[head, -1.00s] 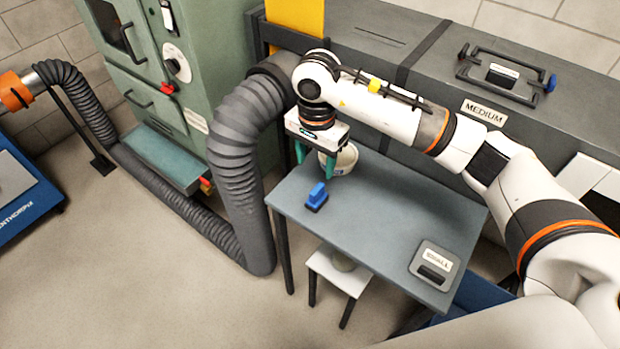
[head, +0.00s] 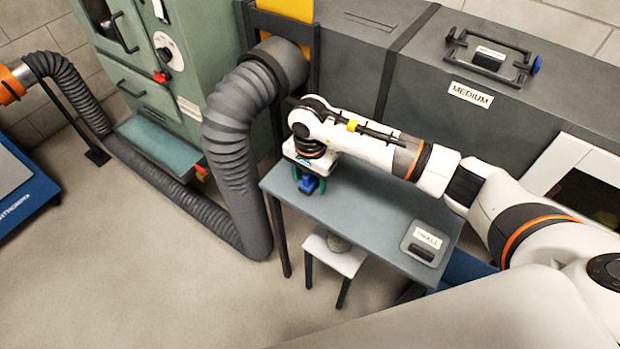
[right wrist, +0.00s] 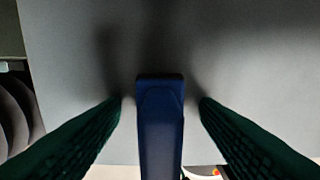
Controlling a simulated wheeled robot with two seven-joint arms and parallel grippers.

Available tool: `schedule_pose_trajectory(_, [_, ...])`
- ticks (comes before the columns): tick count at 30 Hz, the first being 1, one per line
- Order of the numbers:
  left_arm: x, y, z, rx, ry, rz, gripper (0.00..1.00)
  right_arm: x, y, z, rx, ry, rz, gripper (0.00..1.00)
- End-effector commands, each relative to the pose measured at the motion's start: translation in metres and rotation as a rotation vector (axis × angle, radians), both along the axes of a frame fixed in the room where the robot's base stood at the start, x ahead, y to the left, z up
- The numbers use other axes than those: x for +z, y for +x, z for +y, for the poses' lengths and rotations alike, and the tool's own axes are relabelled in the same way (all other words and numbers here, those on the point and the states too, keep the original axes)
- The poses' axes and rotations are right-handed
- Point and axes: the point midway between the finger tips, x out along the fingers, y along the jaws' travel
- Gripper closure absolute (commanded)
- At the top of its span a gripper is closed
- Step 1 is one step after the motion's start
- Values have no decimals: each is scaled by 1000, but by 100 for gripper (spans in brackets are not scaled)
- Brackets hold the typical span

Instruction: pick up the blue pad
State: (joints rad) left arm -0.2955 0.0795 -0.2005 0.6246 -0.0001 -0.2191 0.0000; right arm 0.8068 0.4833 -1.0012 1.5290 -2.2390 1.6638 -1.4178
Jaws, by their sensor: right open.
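The blue pad (head: 308,184) is a small blue block with a raised grip, standing on the grey table (head: 345,215) near its left end. In the right wrist view the pad (right wrist: 160,125) is upright in the middle, between two green fingers. My right gripper (right wrist: 160,112) is open, with one finger on each side of the pad and a gap at both sides. In the head view the right gripper (head: 309,182) is low over the pad, and my wrist hides part of it. My left gripper is not in view.
A small panel marked SMALL (head: 424,243) lies at the table's right end. A grey ribbed duct (head: 230,150) rises close to the table's left edge. A white stool (head: 334,253) stands below. The long MEDIUM duct (head: 470,95) runs behind.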

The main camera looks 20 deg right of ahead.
Motion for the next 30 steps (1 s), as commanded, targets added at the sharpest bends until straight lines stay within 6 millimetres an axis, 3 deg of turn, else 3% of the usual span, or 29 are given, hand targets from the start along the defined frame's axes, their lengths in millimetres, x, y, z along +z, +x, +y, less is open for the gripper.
schedule_pose_trajectory(4, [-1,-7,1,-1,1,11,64,0,0,0,0,0,0,44])
schedule_pose_trajectory(13, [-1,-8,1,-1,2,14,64,1,0,0,-1,0,0,93])
schedule_pose_trajectory(22, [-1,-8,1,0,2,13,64,6,1,0,-1,0,-3,93])
schedule_pose_trajectory(30, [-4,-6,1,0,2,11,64,55,2,-1,1,0,-6,93])
